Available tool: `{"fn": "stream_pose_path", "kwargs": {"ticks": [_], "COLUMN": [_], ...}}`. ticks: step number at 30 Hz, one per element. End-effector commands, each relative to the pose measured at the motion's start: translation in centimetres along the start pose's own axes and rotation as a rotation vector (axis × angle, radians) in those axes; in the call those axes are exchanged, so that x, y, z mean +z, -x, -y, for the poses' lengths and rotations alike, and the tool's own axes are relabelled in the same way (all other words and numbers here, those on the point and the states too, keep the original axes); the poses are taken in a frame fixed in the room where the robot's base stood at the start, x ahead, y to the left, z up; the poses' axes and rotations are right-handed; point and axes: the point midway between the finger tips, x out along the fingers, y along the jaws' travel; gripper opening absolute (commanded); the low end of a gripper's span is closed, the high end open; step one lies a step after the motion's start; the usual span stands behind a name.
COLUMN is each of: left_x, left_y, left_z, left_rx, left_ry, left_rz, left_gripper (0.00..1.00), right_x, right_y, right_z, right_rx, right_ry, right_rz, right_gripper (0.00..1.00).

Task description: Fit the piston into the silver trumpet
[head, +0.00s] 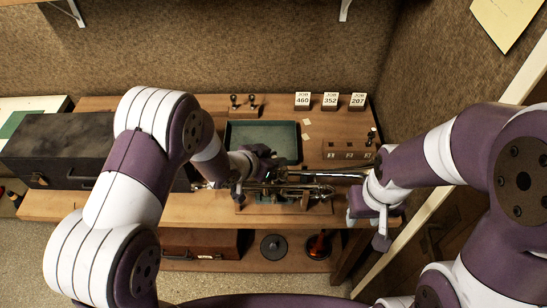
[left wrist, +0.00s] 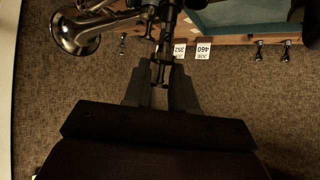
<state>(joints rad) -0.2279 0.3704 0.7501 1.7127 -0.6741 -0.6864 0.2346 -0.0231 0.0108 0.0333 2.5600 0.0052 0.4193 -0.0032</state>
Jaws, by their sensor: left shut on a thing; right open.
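The silver trumpet (head: 318,191) lies across the front middle of the bench on a wooden stand; my left gripper partly covers it. Its bell also shows at the upper left of the left wrist view (left wrist: 85,38). My left gripper (head: 262,158) is just behind the trumpet's valve section. In the left wrist view my left gripper (left wrist: 161,82) is shut on a thin metal part, apparently the piston (left wrist: 161,68), close to the dark valve parts. Whether the piston is inside a casing cannot be told. My right gripper (head: 370,218) is open and empty at the bench's front right, near the trumpet's right end.
A green-lined tray (head: 263,128) sits behind the trumpet. A numbered wooden block (head: 350,150) stands to its right. Job cards (head: 330,101) and a small rack (head: 243,110) stand at the back. A black case (head: 65,145) fills the left. The shelf below holds a brown case (head: 200,243).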

Motion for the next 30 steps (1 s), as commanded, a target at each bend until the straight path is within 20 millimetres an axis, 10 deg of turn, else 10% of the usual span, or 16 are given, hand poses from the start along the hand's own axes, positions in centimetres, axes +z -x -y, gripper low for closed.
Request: {"fn": "stream_pose_path", "kwargs": {"ticks": [19,20,22,30], "left_x": [1.4,1.3,1.3,1.5], "left_y": [-1.0,-1.0,-0.9,-0.9], "left_z": [0.0,0.0,0.0,-0.1], "left_rx": [0.000,0.000,0.000,0.001], "left_ry": [0.000,0.000,0.000,0.000], "left_rz": [0.000,0.000,0.001,0.004], "left_gripper": [0.00,0.32,0.55,0.56], "right_x": [0.2,0.2,0.1,0.2], "right_y": [-1.4,-1.3,-1.3,-1.3], "right_z": [0.0,0.0,0.0,0.0], "right_rx": [0.000,0.000,0.000,0.000], "right_ry": [0.000,0.000,0.000,0.000], "right_rz": [0.000,0.000,0.000,0.000], "right_gripper": [0.43,0.43,0.43,0.43]}}
